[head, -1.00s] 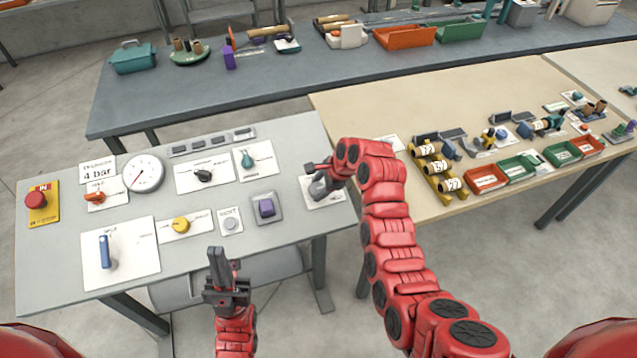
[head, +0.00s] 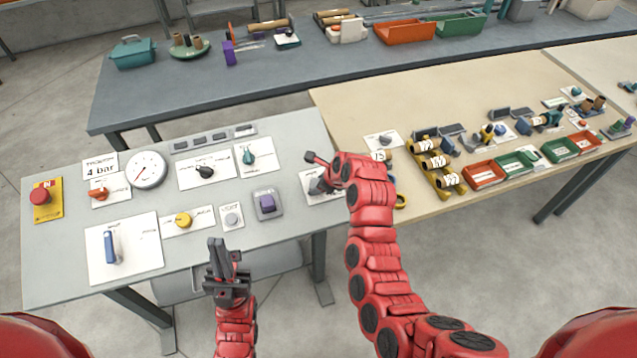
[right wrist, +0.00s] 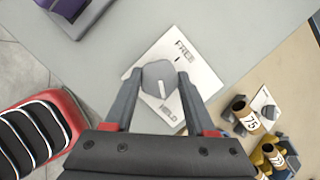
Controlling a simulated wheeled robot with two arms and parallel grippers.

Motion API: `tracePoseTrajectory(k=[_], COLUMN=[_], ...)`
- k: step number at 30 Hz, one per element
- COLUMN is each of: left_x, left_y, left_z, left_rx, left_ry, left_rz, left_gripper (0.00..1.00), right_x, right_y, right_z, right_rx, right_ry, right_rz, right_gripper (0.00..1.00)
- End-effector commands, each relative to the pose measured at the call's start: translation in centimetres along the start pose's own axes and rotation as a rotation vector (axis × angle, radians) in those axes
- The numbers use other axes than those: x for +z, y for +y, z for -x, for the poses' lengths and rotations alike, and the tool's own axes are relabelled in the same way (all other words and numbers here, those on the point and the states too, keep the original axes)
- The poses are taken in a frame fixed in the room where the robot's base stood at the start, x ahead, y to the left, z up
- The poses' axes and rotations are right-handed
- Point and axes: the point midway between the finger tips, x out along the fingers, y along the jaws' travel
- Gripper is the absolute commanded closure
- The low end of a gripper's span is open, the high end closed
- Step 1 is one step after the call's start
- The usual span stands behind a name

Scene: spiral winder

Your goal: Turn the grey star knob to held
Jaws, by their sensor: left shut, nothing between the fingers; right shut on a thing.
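The grey star knob (head: 318,186) sits on a white plate (head: 334,198) at the right end of the grey panel table. In the right wrist view the knob (right wrist: 158,74) lies between the two fingers of my right gripper (right wrist: 158,82), which is shut on it. The plate (right wrist: 196,78) reads FREE at the top and HELD at the bottom. The white line on the knob points down towards the HELD lettering. In the head view my right gripper and wrist partly cover the knob and plate. My left gripper (head: 222,258) is shut and empty before the table's front edge.
The wooden table (head: 430,200) on the right holds labelled spools and coloured bins. The panel between controls is clear.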

Motion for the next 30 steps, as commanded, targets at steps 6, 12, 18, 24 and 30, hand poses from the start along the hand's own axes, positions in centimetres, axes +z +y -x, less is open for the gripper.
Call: tracePoseTrajectory(k=[6,12,18,24,30], left_x=[0.00,0.00,0.00,-0.01,0.03], left_y=[0.00,0.00,0.00,0.00,0.01], left_z=[-0.01,0.00,0.00,0.00,0.16], left_rx=[0.000,0.000,0.000,0.000,0.000], left_ry=[0.000,0.000,0.000,0.000,0.000], left_rz=[0.000,0.000,0.000,0.000,0.000], left_gripper=[1.00,1.00,1.00,1.00,1.00], right_x=[-0.11,-0.12,-0.08,-0.05,-0.02], right_y=[-0.04,-0.04,-0.02,0.01,-0.01], right_z=[-0.01,-0.01,-0.02,-0.02,0.15], right_rx=[-0.005,-0.005,-0.004,-0.004,-0.005], right_ry=[0.003,0.003,0.002,0.001,0.000], right_rz=[-0.013,-0.013,-0.012,-0.012,-0.011], right_gripper=[1.00,1.00,0.21,0.14,0.14])
